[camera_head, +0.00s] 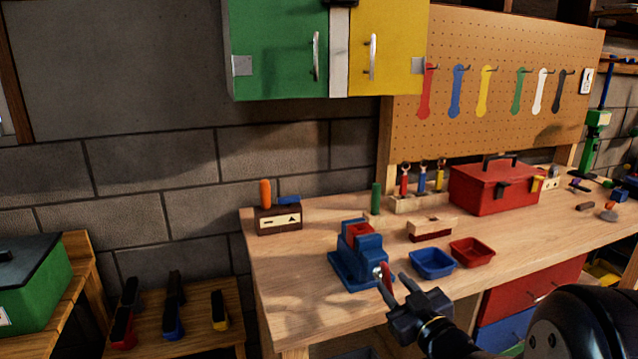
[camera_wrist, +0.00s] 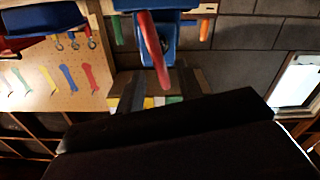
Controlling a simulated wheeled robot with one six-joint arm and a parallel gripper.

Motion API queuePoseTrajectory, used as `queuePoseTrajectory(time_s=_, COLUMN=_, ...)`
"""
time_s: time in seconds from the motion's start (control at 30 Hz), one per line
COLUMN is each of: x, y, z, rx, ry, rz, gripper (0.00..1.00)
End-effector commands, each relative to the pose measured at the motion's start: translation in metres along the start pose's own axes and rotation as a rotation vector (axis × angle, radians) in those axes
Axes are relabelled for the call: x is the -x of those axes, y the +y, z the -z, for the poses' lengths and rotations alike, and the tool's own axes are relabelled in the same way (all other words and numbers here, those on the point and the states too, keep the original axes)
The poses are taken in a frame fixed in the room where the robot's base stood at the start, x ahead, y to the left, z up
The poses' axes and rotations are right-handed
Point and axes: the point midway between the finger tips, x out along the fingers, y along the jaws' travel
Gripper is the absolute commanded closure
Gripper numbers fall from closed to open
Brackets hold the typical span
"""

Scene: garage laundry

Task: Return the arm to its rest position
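My gripper (camera_head: 396,294) is in front of the blue vise (camera_head: 358,262) on the workbench, close to the vise's red handle (camera_head: 384,273). Its two dark fingers are apart. In the wrist view, my gripper (camera_wrist: 160,92) shows the fingers spread with a gap between them. The red handle (camera_wrist: 150,45) hangs into view between the fingers, with no clear contact. The blue vise body (camera_wrist: 155,5) is at the top edge there. The wrist picture is upside down, and a large dark part of my arm covers its lower half.
A blue tray (camera_head: 433,264) and a red tray (camera_head: 471,252) lie right of the vise, near my arm. Green and yellow cabinets (camera_head: 388,45) hang above. The bench's front left corner is clear.

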Motion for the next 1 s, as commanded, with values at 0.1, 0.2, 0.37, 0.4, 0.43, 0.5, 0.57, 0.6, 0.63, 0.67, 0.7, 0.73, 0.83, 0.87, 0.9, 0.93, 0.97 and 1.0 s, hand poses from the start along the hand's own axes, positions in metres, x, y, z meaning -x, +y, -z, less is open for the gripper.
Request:
queuePoseTrajectory(time_s=0.1, x=-0.024, y=-0.001, z=0.0, rx=-0.001, ry=0.0, rz=0.003, gripper=0.65)
queuePoseTrajectory(time_s=0.2, x=-0.039, y=-0.001, z=0.0, rx=-0.001, ry=0.0, rz=0.003, gripper=0.65)
queuePoseTrajectory(time_s=0.37, x=-0.042, y=0.001, z=0.001, rx=-0.034, ry=-0.003, rz=0.0, gripper=0.65)
queuePoseTrajectory(time_s=0.4, x=-0.042, y=0.001, z=0.001, rx=-0.041, ry=-0.002, rz=0.0, gripper=0.65)
queuePoseTrajectory(time_s=0.43, x=-0.042, y=0.001, z=0.001, rx=-0.045, ry=-0.002, rz=0.0, gripper=0.65)
queuePoseTrajectory(time_s=0.5, x=-0.041, y=0.001, z=0.001, rx=-0.051, ry=-0.001, rz=0.0, gripper=0.65)
queuePoseTrajectory(time_s=0.57, x=-0.041, y=0.001, z=0.0, rx=-0.053, ry=0.0, rz=0.0, gripper=0.65)
queuePoseTrajectory(time_s=0.6, x=-0.041, y=0.001, z=0.0, rx=-0.054, ry=0.0, rz=0.0, gripper=0.65)
queuePoseTrajectory(time_s=0.63, x=-0.041, y=0.001, z=0.0, rx=-0.054, ry=0.0, rz=0.0, gripper=0.65)
queuePoseTrajectory(time_s=0.67, x=-0.041, y=0.001, z=0.0, rx=-0.054, ry=0.0, rz=0.0, gripper=0.65)
queuePoseTrajectory(time_s=0.7, x=-0.041, y=0.001, z=0.0, rx=-0.054, ry=0.0, rz=0.0, gripper=0.65)
queuePoseTrajectory(time_s=0.73, x=-0.041, y=0.001, z=0.0, rx=-0.054, ry=0.0, rz=0.0, gripper=0.65)
queuePoseTrajectory(time_s=0.83, x=-0.041, y=0.0, z=0.0, rx=-0.052, ry=0.0, rz=0.0, gripper=0.65)
queuePoseTrajectory(time_s=0.87, x=-0.041, y=0.0, z=-0.001, rx=-0.05, ry=0.0, rz=0.0, gripper=0.65)
queuePoseTrajectory(time_s=0.9, x=-0.041, y=0.0, z=-0.001, rx=-0.045, ry=0.0, rz=0.0, gripper=0.65)
queuePoseTrajectory(time_s=0.93, x=-0.041, y=0.0, z=-0.001, rx=-0.04, ry=0.0, rz=0.0, gripper=0.65)
queuePoseTrajectory(time_s=0.97, x=-0.041, y=0.0, z=-0.002, rx=-0.033, ry=0.0, rz=0.0, gripper=0.65)
queuePoseTrajectory(time_s=1.0, x=-0.041, y=-0.001, z=-0.003, rx=-0.022, ry=0.0, rz=0.0, gripper=0.65)
